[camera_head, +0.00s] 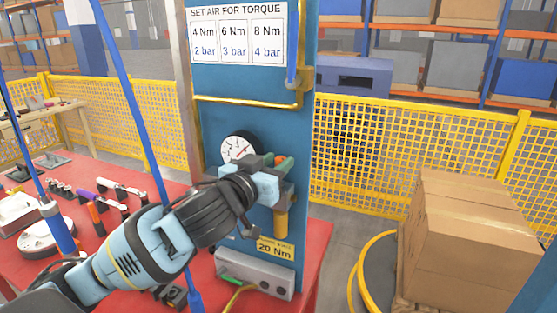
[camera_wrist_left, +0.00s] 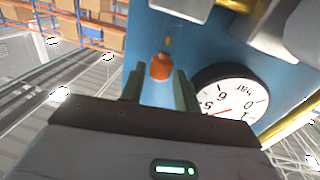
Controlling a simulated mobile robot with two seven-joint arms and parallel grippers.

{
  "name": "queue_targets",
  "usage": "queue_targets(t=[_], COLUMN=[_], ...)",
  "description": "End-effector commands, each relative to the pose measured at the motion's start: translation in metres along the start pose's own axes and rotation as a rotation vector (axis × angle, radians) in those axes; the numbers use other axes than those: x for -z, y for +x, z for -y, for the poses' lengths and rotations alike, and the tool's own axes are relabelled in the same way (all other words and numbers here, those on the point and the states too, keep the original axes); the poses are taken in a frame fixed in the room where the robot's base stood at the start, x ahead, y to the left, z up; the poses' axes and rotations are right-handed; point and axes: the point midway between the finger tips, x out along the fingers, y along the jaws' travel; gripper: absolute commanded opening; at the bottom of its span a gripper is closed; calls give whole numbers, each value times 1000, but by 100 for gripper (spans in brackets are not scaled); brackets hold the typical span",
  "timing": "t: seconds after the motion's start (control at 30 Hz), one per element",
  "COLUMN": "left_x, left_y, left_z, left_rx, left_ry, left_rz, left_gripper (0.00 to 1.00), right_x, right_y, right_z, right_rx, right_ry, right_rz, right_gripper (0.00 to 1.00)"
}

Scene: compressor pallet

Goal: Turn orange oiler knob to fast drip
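The orange oiler knob (camera_wrist_left: 160,67) is near the top middle of the left wrist view. In the head view a small orange part of the knob (camera_head: 281,158) shows beside the fingers. My left gripper (camera_wrist_left: 159,88) is open, with one dark green finger on each side of the knob. Whether the fingers touch it I cannot tell. In the head view my left gripper (camera_head: 277,163) is at the blue panel, right of the gauge, and its wrist hides part of the fittings. My right gripper is not in view.
A round white gauge (camera_head: 237,148) sits close beside the left gripper; it also shows in the left wrist view (camera_wrist_left: 232,103). A yellow pipe (camera_head: 245,101) crosses the blue panel (camera_head: 240,118). Blue hoses hang at left over the red table (camera_head: 318,240). Cardboard boxes (camera_head: 465,240) stand right.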

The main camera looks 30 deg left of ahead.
Motion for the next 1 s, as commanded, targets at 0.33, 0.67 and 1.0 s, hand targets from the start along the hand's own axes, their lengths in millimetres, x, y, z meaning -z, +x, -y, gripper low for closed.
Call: queue_targets(t=[0.33, 0.67, 1.0], left_x=[0, 0, -1], left_y=[0, 0, 1], left_z=[0, -1, -6], left_rx=[0, 10, 152], left_ry=[0, -3, -10], left_rz=[0, 0, -4], left_gripper=[16, 0, 0], right_x=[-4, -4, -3], right_y=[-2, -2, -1], right_z=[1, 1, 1], right_rx=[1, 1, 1], right_ry=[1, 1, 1], right_rz=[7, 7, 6], right_gripper=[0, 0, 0])
